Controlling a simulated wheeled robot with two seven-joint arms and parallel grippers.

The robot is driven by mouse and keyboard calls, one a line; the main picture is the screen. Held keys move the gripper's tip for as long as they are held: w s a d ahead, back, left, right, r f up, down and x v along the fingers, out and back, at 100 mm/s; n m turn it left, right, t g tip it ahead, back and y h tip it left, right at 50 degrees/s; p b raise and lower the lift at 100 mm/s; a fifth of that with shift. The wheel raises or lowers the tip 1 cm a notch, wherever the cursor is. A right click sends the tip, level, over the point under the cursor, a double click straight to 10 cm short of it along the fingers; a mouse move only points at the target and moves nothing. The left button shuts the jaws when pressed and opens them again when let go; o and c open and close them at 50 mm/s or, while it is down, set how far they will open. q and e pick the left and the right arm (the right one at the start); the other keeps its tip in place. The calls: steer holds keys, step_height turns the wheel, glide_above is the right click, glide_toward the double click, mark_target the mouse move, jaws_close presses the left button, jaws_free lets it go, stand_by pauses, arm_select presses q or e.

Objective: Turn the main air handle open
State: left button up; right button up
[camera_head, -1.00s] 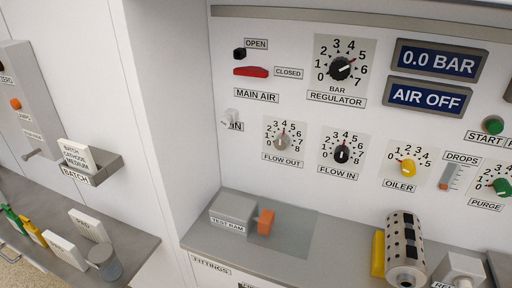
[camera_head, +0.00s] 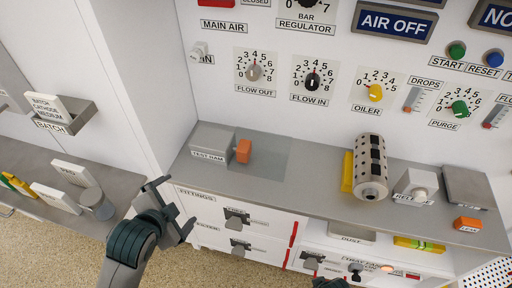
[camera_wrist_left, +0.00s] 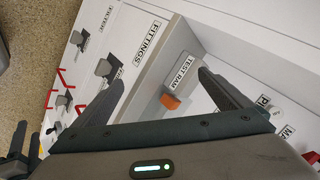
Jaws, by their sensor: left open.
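The red main air handle (camera_head: 213,3) is cut by the top edge of the head view, above the MAIN AIR label (camera_head: 223,27). Only its lower part shows, beside the CLOSED label. My left gripper (camera_head: 172,207) is open and empty, low in front of the shelf and well below the handle. In the left wrist view its two spread fingers (camera_wrist_left: 165,95) frame the TEST RAM area, with nothing between them. A small dark part of my right gripper (camera_head: 328,281) shows at the bottom edge; its jaws are not clear.
The grey shelf (camera_head: 285,160) carries the test ram (camera_head: 212,141) with its orange end and a perforated roller (camera_head: 371,165). A white fitting (camera_head: 199,51) sticks out of the panel below MAIN AIR. Drawers with handles (camera_head: 238,217) lie under the shelf edge.

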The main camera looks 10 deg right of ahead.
mark_target(215, 6)
arm_select(q)
steer(key=w+d+r+m+t+h, duration=0.1)
steer(key=w+d+r+m+t, duration=0.1)
steer(key=w+r+m, duration=0.4)
steer(key=w+d+r+m+t+h, duration=0.2)
steer(key=w+r+m, duration=0.5)
steer(key=r, duration=1.1)
steer(key=w+d+r+m+t+h, duration=0.2)
steer(key=w+d+r+m, duration=0.3)
steer(key=r+m, duration=0.7)
steer(key=shift+w+m+t, duration=0.7)
steer(key=shift+w+m, duration=0.1)
arm_select(e)
steer(key=s+d+f, duration=0.1)
steer(key=s+f, duration=0.8)
steer(key=f, duration=0.4)
steer(key=s+d+f+g, duration=0.1)
steer(key=s+f, duration=0.8)
steer(key=f, duration=0.3)
steer(key=shift+s+d+f, duration=0.25)
steer(key=shift+d+f, duration=0.15)
